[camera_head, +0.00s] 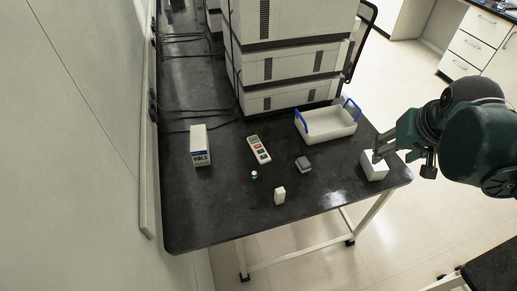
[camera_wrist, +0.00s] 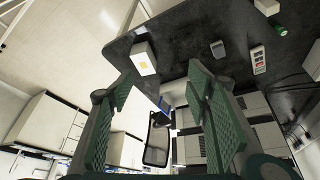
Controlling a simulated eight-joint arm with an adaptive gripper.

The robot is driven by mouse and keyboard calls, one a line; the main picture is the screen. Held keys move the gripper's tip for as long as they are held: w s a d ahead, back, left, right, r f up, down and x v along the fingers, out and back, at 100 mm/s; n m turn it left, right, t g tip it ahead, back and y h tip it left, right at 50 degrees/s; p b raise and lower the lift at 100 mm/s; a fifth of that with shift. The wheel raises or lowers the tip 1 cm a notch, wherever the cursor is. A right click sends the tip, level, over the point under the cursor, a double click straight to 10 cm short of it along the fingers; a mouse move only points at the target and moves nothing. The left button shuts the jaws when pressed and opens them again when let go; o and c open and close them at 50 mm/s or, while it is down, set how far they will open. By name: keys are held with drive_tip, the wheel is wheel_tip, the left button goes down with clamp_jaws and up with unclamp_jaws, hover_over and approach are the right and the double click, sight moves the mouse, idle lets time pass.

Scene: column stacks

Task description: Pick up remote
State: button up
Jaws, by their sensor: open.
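The remote (camera_head: 259,149) is white with a small display and red and dark buttons. It lies flat on the black bench, left of the tray, and shows in the wrist view (camera_wrist: 259,60) at the upper right. My gripper (camera_head: 383,148) is at the bench's right edge, well to the right of the remote, close to a white box (camera_head: 374,167). In the wrist view my gripper (camera_wrist: 160,85) has its two green fingers spread wide with nothing between them. I cannot tell whether a finger touches the white box.
A white tray with blue handles (camera_head: 328,124) stands between remote and gripper. Stacked instruments (camera_head: 290,65) rise behind. The front left bench is clear.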

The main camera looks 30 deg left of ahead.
drive_tip(key=w+a+f+n+g+p, duration=0.1)
drive_tip(key=w+a+f+n, duration=0.1)
drive_tip(key=w+a, duration=0.7)
drive_tip(key=n+g+h+p, duration=0.1)
drive_tip(key=n+g+p, duration=0.2)
drive_tip(key=n+g, duration=0.15)
approach(259, 147)
drive_tip(key=shift+d+f+n+t, duration=0.2)
drive_tip(key=shift+n+t, duration=0.05)
drive_tip(key=shift+t, duration=0.1)
drive_tip(key=shift+s+a+f, duration=0.2)
drive_tip(key=shift+a+f, duration=0.2)
drive_tip(key=shift+f, duration=0.1)
drive_tip(key=shift+f, duration=1.2)
drive_tip(key=shift+f, duration=0.1)
